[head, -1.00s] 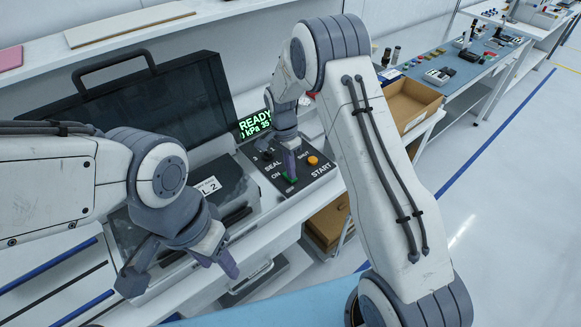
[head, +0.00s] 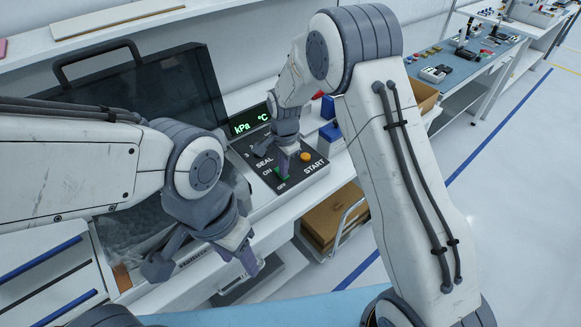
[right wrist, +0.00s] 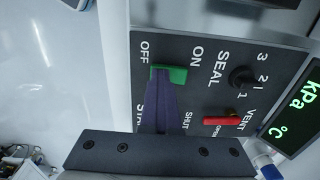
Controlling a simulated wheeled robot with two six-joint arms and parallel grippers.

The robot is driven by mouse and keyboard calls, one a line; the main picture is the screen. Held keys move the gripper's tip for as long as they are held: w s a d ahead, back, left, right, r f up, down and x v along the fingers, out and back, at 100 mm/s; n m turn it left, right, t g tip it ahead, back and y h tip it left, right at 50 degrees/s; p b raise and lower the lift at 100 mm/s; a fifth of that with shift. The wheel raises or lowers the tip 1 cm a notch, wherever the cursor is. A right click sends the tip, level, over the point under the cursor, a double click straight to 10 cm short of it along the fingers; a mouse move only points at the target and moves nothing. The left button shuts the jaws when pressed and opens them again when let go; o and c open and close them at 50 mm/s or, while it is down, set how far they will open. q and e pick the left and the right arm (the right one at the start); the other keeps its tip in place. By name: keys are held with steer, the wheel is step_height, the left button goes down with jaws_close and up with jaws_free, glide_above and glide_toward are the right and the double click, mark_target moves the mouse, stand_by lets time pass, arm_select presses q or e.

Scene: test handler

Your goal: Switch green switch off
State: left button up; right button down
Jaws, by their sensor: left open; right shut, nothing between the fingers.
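The green switch (head: 281,171) is on the dark control panel (head: 312,177), by the ON and OFF labels. In the right wrist view the green switch (right wrist: 174,73) lies across the space between those labels; I cannot tell which way it is set. My right gripper (head: 284,164) is shut and empty, its purple fingertips at the switch. In the right wrist view the fingertips (right wrist: 157,82) overlap the green part and seem to touch it. My left gripper (head: 203,266) is open and empty, in front of the machine, away from the panel.
An orange START button (head: 305,157) is right of the switch. The right wrist view shows a red vent lever (right wrist: 221,121) and a black knob (right wrist: 242,77) on the same panel. A display (head: 249,121) reads kPa and °C. The raised dark lid (head: 140,100) stands behind my left arm.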

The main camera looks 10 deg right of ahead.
steer(key=shift+s+d+f, duration=0.15)
steer(key=shift+s+f, duration=0.05)
steer(key=shift+f, duration=0.3)
steer(key=shift+w, duration=0.1)
steer(key=shift+w+a+r, duration=0.2)
steer(key=shift+w+a, duration=0.2)
steer(key=shift+w, duration=0.1)
steer(key=shift+w+a+f, duration=0.1)
steer(key=shift+w+a, duration=0.1)
steer(key=shift+w, duration=0.05)
steer(key=shift+s+d, duration=0.1)
step_height(320, 180, up, 5)
steer(key=p, duration=0.4)
steer(key=shift+f, duration=0.15)
step_height(320, 180, up, 10)
steer(key=b, duration=0.2)
steer(key=shift+d, duration=0.15)
